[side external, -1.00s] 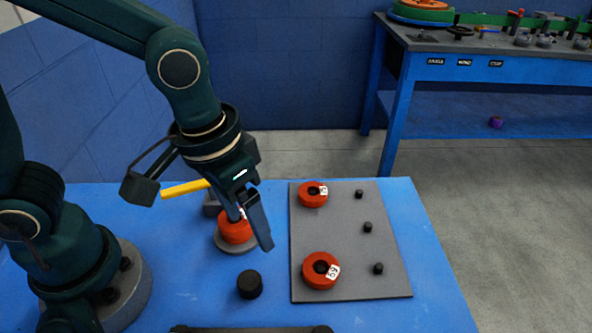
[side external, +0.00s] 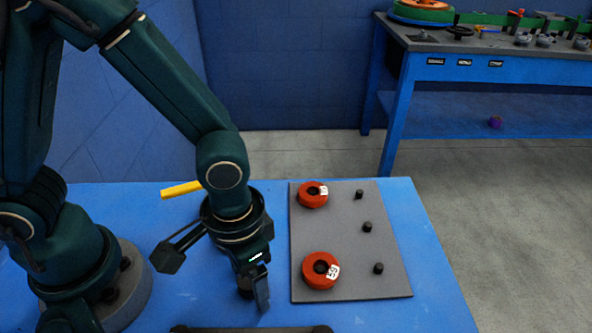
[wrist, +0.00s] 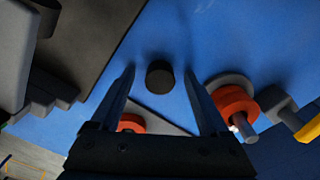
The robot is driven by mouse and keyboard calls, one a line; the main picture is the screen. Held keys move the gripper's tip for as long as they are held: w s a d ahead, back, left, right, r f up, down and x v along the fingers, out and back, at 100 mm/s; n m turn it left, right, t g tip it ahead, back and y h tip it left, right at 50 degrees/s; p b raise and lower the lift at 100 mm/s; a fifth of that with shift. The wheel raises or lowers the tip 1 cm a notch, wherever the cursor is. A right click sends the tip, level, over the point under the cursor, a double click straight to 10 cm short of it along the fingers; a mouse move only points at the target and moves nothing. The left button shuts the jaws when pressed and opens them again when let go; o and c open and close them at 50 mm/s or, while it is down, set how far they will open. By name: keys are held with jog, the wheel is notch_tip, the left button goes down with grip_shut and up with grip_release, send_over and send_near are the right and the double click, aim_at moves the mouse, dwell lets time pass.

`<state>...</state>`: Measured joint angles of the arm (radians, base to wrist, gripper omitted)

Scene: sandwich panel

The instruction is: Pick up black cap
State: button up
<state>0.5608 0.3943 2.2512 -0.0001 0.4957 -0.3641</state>
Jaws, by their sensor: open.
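The black cap (wrist: 159,77) stands on the blue table, between and just beyond my fingertips in the wrist view. In the side view only a dark part of it (side external: 245,294) shows beneath my gripper (side external: 254,290). In the wrist view my gripper (wrist: 159,82) is open, with one finger on each side of the cap and a gap to both. Whether the fingers are level with the cap is hard to tell.
A grey panel (side external: 338,240) holds two red rings (side external: 320,270) and several black pegs. In the wrist view a red ring sits on a grey stand (wrist: 233,80) to the right. A yellow bar (side external: 181,189) is behind my gripper. A dark object (side external: 255,329) lies at the front edge.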

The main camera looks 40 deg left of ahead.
grip_shut()
jog(key=shift+r, duration=0.1)
